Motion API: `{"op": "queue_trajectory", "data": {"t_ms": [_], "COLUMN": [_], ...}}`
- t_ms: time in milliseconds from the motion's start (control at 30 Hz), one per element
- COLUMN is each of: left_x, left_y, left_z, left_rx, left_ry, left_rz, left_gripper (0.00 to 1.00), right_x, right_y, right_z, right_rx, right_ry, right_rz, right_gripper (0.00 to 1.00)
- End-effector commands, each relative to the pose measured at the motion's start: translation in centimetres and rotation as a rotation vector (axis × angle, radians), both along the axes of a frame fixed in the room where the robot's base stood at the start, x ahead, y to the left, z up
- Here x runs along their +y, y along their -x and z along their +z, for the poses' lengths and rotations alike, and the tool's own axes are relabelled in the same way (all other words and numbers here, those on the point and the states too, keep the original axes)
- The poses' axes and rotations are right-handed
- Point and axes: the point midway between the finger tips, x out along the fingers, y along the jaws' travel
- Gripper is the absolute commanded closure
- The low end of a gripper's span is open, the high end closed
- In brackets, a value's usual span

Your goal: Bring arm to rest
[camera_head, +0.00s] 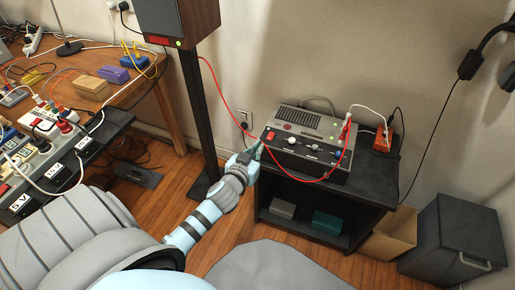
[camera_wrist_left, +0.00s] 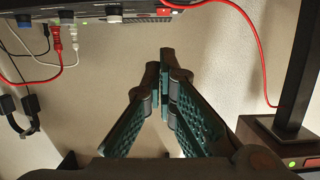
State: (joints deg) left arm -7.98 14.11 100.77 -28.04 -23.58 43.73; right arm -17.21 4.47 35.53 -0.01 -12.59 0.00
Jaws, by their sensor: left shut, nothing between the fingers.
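My left arm comes in from the lower left in the head view. Its gripper (camera_head: 257,150) is at the front left corner of the grey device with knobs (camera_head: 306,138), close to its red switch. I cannot tell whether they touch. In the left wrist view the two green-padded fingers of this gripper (camera_wrist_left: 168,68) meet at the tips with nothing between them. The device's knob edge (camera_wrist_left: 140,16) shows along the top there. My right gripper is in neither view.
The device stands on a black shelf unit (camera_head: 352,200). A red cable (camera_head: 222,98) loops in front of it. A speaker (camera_head: 178,18) on a black post (camera_head: 196,110) stands behind the arm. A cluttered wooden table (camera_head: 130,92) is at left, a grey cabinet (camera_head: 455,240) at right.

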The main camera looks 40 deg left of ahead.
Motion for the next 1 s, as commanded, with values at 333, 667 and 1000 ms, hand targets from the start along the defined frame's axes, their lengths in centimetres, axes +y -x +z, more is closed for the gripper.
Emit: {"op": "queue_trajectory", "data": {"t_ms": [333,667,1000], "left_x": [0.0,0.2,-4.5], "left_y": [0.0,8.4,37.6], "left_z": [0.0,-17.9,-32.1], "left_rx": [0.001,0.48,1.134], "left_ry": [-0.005,-0.166,0.023], "left_rz": [-0.001,-0.137,-0.183], "left_gripper": [1.0,1.0,1.0], "right_x": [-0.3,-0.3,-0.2], "right_y": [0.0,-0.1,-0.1], "right_z": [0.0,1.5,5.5], "right_rx": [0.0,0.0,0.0], "right_ry": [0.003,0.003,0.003], "right_rz": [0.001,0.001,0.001], "right_gripper": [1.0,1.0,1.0]}}
